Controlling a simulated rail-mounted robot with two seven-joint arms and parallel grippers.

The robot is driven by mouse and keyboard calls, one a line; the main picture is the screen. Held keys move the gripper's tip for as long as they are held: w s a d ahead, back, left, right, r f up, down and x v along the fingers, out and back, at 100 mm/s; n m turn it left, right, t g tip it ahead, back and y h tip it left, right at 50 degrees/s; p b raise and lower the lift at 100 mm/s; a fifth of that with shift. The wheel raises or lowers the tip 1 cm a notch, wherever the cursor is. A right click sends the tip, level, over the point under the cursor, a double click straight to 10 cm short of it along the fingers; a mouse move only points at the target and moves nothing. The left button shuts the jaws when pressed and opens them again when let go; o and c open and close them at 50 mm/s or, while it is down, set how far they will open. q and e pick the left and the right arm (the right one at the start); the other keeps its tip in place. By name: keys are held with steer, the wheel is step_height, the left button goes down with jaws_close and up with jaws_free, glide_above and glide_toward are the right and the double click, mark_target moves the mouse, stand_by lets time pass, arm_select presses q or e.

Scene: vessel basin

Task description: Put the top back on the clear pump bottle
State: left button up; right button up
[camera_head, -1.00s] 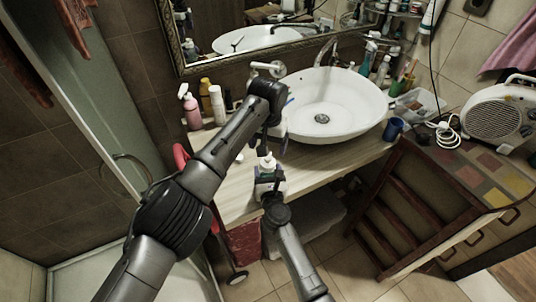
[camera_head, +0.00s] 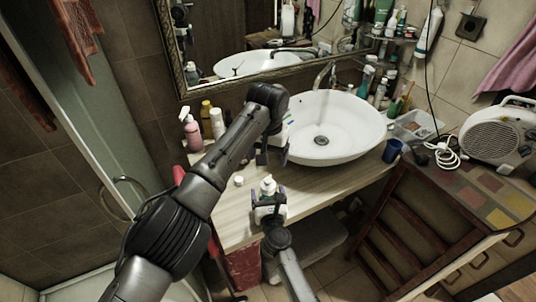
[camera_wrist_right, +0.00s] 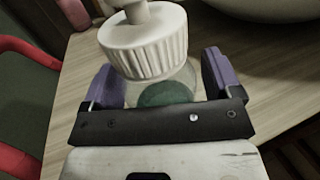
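The clear pump bottle (camera_wrist_right: 166,94), with green contents low down, stands between the purple fingers of my right gripper (camera_wrist_right: 165,82), which appears shut on its sides. The white pump top (camera_wrist_right: 146,44), with a ribbed collar, sits over the bottle mouth in the right wrist view. Whether it is seated fully I cannot tell. In the head view the top (camera_head: 268,185) shows above my right gripper (camera_head: 269,208). My left gripper (camera_head: 272,157) is above and behind the top, apart from it, with its fingers spread and nothing seen between them.
The sink basin (camera_head: 335,125) stands behind on the wooden counter (camera_head: 320,182). A small white cap (camera_head: 239,180) lies left of the bottle. A pink pump bottle (camera_head: 191,132) and other bottles stand at the back left. A blue cup (camera_head: 392,151) is at the right.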

steer(key=shift+o, duration=0.6)
steer(key=shift+s, duration=0.2)
steer(key=s+d+p, duration=0.2)
steer(key=s+p, duration=0.2)
steer(key=s, duration=0.9)
steer(key=shift+s, duration=0.15)
